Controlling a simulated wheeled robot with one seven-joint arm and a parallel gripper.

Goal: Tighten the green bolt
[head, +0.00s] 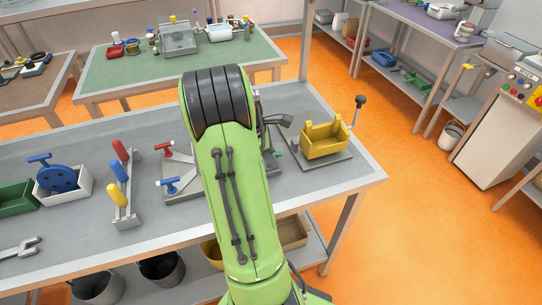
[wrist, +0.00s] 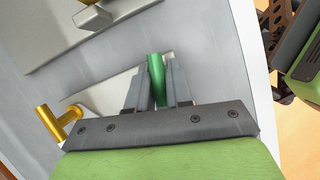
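The green bolt (wrist: 156,78) shows in the wrist view as a green rod standing between my two fingers. My gripper (wrist: 157,90) has its fingers close along both sides of the rod and appears shut on it. The rod's lower part and its seat are hidden by the gripper. In the head view my green arm covers the middle of the bolt fixture (head: 181,195). A small green bit shows at the arm's right edge. A red bolt (head: 166,149) and a blue bolt (head: 172,184) lie left of the arm. A yellow T-handled bolt (wrist: 57,122) is left of my gripper in the wrist view.
A yellow box-like part (head: 325,141) on a grey plate, with a black-knobbed lever (head: 359,103), stands right of my arm. A rack of coloured handles (head: 122,190) and a blue wheel (head: 58,179) stand to the left. The grey table's (head: 345,180) front right corner is clear.

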